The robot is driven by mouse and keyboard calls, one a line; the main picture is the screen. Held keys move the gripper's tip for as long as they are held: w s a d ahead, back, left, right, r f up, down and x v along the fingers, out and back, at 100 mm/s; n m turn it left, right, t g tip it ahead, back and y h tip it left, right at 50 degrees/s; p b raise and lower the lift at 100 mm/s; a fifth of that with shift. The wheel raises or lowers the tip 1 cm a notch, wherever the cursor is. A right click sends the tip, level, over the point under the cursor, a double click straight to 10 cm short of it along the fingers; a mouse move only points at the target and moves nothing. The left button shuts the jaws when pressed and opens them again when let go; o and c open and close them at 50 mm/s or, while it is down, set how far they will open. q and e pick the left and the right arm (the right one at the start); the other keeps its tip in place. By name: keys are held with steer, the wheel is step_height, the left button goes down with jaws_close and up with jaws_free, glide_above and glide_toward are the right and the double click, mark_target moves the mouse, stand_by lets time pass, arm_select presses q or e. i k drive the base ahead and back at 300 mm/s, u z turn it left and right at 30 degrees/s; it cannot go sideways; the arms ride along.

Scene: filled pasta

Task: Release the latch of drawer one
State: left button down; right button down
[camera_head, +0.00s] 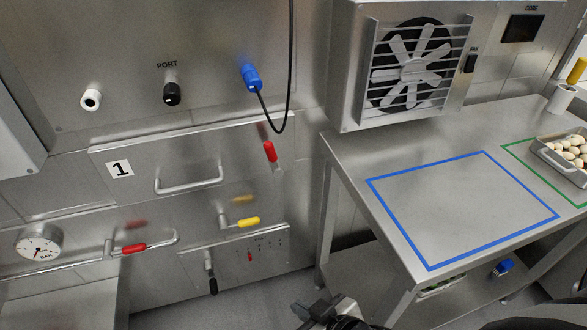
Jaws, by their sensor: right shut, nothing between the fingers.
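Drawer one (135,184), a steel front marked with a "1" label (120,170), looks closed in the cabinet at left. It has a bar handle (190,187). A red-gripped latch (270,152) sits at the drawer front's upper right and points downward. My right gripper (301,312) is at the bottom edge of the view, shut and empty, apart from the drawer and well below the latch. Part of it is cut off by the frame. My left gripper is not in view.
A black cable hangs from a blue plug (250,77) near the latch. A steel table (355,150) with a fan unit (350,60) stands at right.

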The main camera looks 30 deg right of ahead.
mark_target(276, 167)
steer(key=k, duration=0.2)
steer(key=u, duration=1)
steer(key=i, duration=1)
steer(key=z, duration=1.95)
